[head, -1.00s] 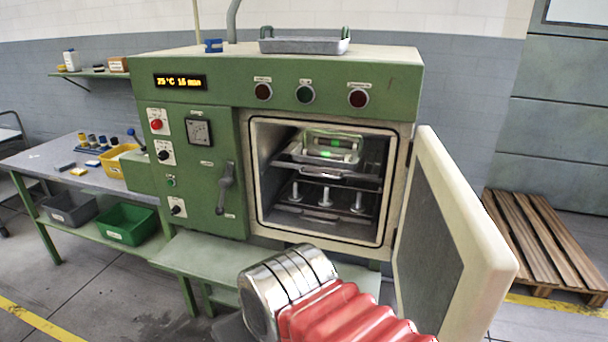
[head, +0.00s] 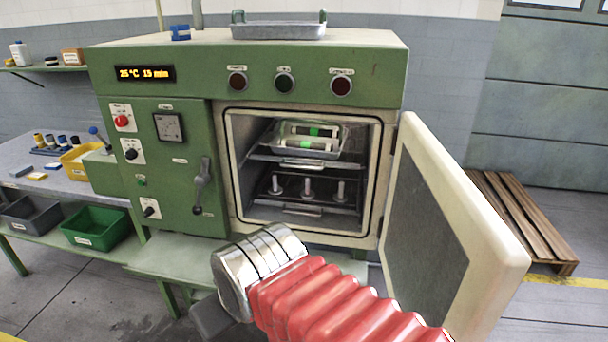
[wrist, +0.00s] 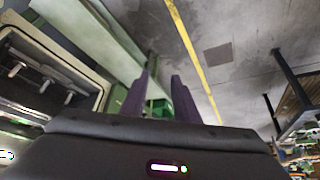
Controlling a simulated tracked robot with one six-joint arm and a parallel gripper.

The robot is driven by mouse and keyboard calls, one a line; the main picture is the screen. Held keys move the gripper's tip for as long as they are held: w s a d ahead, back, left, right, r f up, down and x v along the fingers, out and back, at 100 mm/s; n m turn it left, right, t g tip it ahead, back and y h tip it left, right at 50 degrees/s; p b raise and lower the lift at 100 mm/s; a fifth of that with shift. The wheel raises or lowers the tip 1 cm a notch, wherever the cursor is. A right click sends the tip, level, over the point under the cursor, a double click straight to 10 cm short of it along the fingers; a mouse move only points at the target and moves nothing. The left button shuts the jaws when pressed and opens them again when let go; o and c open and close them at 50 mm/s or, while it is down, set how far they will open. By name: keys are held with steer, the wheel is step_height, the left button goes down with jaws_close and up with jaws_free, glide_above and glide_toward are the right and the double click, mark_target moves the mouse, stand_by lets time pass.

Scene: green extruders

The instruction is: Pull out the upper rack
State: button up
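The green oven (head: 240,75) stands with its door (head: 455,235) swung open to the right. Inside, the upper rack (head: 264,157) has a handle (head: 310,163) at its front and bears a metal tray with green-banded cylinders (head: 312,140). The lower rack (head: 262,203) holds upright metal pegs and also has a front handle. My gripper is mostly hidden behind my arm in the head view. In the wrist view, my gripper (wrist: 160,82) has two purple fingers standing apart with nothing between them. It is outside the oven, below and in front of the opening; the pegs (wrist: 45,85) show at left.
A metal tray (head: 278,31) and a blue item lie on top of the oven. A green ledge (head: 185,255) runs below the opening. A side table with yellow, grey and green bins (head: 97,230) stands left. A wooden pallet (head: 515,225) lies right, behind the door.

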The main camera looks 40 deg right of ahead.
steer(key=w+d+f+n+t+h, duration=0.2)
steer(key=w+d+n+t+h, duration=0.3)
steer(key=w+d, duration=1.6)
steer(key=d+f+n+t+h, duration=0.2)
steer(key=d+n+t, duration=0.1)
steer(key=d, duration=0.5)
steer(key=s+d+f+n+t+h, duration=0.1)
steer(key=d+f+n+t+h, duration=0.1)
steer(key=d, duration=0.6)
steer(key=n+t, duration=0.1)
steer(key=n, duration=0.1)
steer(key=shift+d+f+n, duration=0.15)
steer(key=shift+d+n, duration=0.25)
steer(key=x, duration=1.3)
steer(key=shift+w+d+r, duration=0.2)
steer(key=shift+d+r, duration=0.05)
steer(key=shift+r, duration=0.2)
steer(key=shift+c, duration=0.3)
